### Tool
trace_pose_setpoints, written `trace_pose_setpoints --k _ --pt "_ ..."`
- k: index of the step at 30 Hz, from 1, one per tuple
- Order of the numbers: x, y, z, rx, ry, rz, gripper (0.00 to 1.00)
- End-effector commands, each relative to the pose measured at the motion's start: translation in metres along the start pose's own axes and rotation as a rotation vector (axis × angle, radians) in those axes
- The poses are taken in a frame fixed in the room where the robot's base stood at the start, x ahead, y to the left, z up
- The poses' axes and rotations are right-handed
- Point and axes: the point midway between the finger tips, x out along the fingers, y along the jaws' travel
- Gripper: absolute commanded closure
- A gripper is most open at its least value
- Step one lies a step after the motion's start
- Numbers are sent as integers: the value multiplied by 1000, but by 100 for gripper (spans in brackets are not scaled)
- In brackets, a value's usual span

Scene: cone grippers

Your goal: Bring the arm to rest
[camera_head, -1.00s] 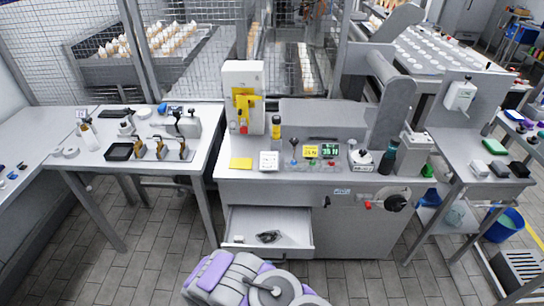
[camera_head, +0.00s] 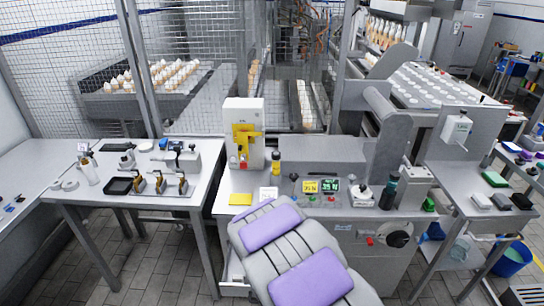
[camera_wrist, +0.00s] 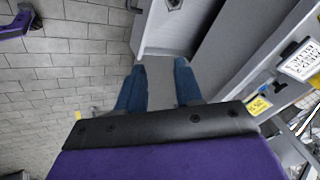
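My arm (camera_head: 288,252), grey with purple pads, rises from the bottom edge in front of the middle bench in the head view. My gripper does not show in that view. In the wrist view my gripper (camera_wrist: 158,88) has two blue fingers spread apart with a clear gap. Nothing is held between them. A pale grey surface shows beyond the gap, and the tiled floor (camera_wrist: 60,75) lies to the left.
The middle bench carries a white and yellow device (camera_head: 243,135), a yellow pad (camera_head: 240,199) and small displays (camera_head: 320,186). My arm hides most of its open drawer (camera_head: 235,270). A left table (camera_head: 90,170) and right table (camera_head: 470,190) flank it.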

Motion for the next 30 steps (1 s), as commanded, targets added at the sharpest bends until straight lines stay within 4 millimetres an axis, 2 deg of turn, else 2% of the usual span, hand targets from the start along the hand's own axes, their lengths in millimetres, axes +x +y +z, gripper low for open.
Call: trace_pose_setpoints --k 1,8,14,23,30 --pt "-16 -1 -7 -26 -20 7 65" --pt "-85 18 -22 -198 -142 72 65" --pt "-148 49 -30 -364 -250 117 65" --pt "-241 111 -38 -637 -399 160 65" --pt "-309 176 -40 -860 -511 198 65"
